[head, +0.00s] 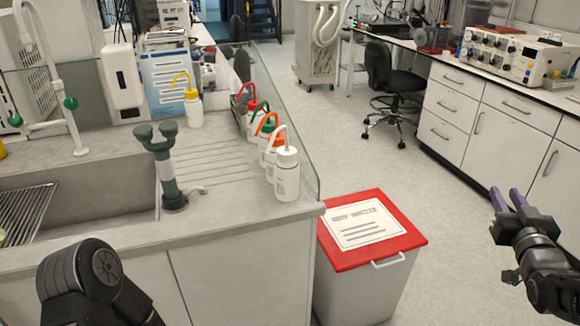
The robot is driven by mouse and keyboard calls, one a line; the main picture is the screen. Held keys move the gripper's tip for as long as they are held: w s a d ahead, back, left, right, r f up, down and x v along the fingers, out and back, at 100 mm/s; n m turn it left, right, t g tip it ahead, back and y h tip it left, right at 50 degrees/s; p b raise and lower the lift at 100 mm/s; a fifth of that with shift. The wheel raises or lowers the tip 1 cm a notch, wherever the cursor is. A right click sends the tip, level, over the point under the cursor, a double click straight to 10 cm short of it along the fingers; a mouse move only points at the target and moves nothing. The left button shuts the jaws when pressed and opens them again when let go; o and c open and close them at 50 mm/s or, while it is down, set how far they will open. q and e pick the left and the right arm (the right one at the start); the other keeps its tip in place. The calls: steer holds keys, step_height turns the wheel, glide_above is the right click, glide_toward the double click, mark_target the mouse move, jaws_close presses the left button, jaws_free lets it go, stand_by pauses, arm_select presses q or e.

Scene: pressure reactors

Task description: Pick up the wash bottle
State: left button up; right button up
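Several white wash bottles with bent spouts stand in a row along the glass edge of the sink counter. The nearest has a white cap (287,178); behind it are ones with orange, green and red caps (261,126). Another wash bottle with a yellow cap (194,108) stands apart, further back on the counter. The frame does not show which one is meant. My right gripper (507,196) is at the right, over the floor, far from the bottles, with its purple fingers apart and nothing between them. My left arm shows at bottom left; its gripper is out of view.
A sink (80,210) and a green tap fitting (166,170) lie left of the bottles. A low glass panel (285,120) borders them on the right. A red-lidded waste bin (345,262) stands beside the counter. A chair (392,78) and white drawers (452,110) are further right.

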mark_target(290, 185)
stand_by(0.4)
